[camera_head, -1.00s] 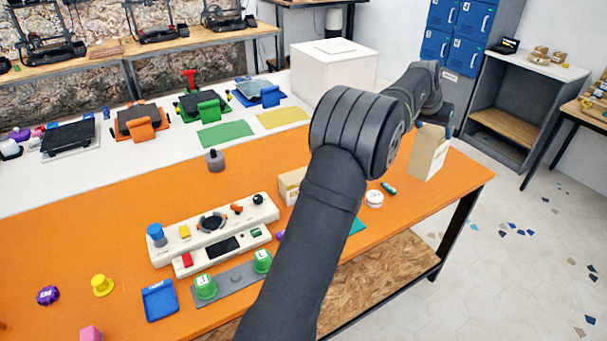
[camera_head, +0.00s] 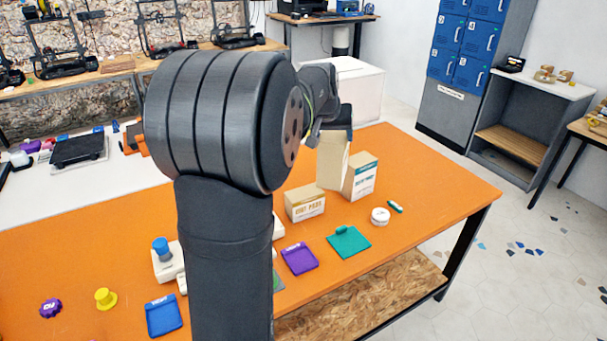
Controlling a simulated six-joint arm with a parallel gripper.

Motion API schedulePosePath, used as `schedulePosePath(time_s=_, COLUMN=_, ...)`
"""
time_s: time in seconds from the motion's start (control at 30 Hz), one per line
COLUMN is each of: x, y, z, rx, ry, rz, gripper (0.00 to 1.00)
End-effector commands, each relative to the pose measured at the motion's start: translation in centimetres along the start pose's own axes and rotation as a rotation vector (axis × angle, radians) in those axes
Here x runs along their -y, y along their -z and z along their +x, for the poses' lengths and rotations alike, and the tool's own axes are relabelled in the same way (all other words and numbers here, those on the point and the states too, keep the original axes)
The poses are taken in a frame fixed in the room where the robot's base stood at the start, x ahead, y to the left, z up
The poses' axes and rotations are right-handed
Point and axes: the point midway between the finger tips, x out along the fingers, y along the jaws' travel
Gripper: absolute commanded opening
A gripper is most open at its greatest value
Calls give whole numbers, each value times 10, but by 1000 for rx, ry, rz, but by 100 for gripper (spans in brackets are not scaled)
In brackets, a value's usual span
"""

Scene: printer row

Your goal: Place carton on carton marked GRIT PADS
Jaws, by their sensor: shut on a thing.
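My gripper (camera_head: 338,131) is shut on a tall, pale tan carton (camera_head: 332,163) and holds it roughly upright with a slight tilt. The low tan carton marked GRIT PADS (camera_head: 306,205) stands on the orange table, to the lower left of the held carton in the head view. A second standing carton with a teal band (camera_head: 361,176) is just to the right of the held one, which covers part of its left side. I cannot tell whether the held carton touches either of them. The fingertips are partly hidden.
The orange table (camera_head: 440,187) has free room at its right. A white box (camera_head: 358,90) stands behind.

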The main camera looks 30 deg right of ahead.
Motion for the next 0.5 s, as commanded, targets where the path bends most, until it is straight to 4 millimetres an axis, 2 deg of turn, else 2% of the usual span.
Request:
schedulePosePath(time_s=0.3, x=69, y=8, z=43, rx=-1, ry=2, rz=-3, gripper=5)
schedulePosePath(time_s=0.5, x=94, y=11, z=59, rx=-2, ry=1, rz=0, gripper=5)
